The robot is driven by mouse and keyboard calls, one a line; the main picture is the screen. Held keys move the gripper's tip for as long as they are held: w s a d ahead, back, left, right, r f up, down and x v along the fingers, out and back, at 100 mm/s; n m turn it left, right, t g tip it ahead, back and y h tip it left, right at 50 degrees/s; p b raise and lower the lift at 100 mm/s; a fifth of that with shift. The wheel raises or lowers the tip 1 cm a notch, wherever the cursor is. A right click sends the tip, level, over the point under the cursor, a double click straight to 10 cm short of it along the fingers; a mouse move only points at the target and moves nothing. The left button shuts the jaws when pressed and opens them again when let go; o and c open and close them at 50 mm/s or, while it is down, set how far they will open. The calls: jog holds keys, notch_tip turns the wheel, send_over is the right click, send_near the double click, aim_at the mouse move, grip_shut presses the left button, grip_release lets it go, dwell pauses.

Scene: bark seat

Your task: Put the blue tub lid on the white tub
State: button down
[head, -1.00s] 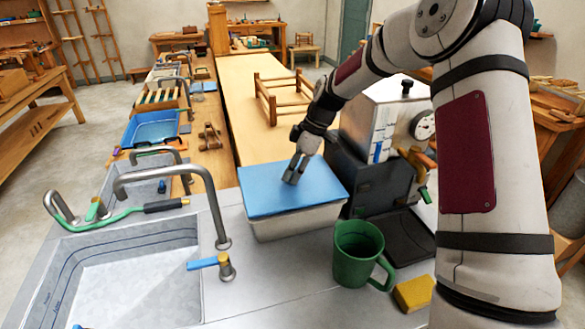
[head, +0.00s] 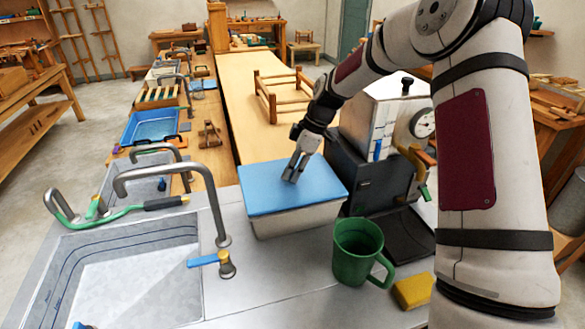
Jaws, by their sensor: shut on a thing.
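The blue tub lid (head: 270,195) lies flat over the top of the white tub (head: 298,221) on the grey counter in the head view. The lid appears to cover the whole tub opening. I cannot tell whether it is pressed fully down on the rim. My gripper (head: 293,176) points down at the middle of the lid, with its fingers close together. It is shut on the lid, at a grip point that the fingers themselves hide.
A sink with a curved tap (head: 218,205) is left of the tub. A green mug (head: 357,250) and a yellow sponge (head: 412,291) stand in front to the right. A metal machine (head: 375,165) stands close behind on the right.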

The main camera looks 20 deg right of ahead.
jog(key=shift+f, duration=0.5)
jog(key=c, duration=0.9)
grip_release()
jog(key=shift+c, duration=0.2)
jog(key=shift+r, duration=0.1)
jog(key=shift+r+p, duration=0.55)
jog(key=shift+r, duration=2.9)
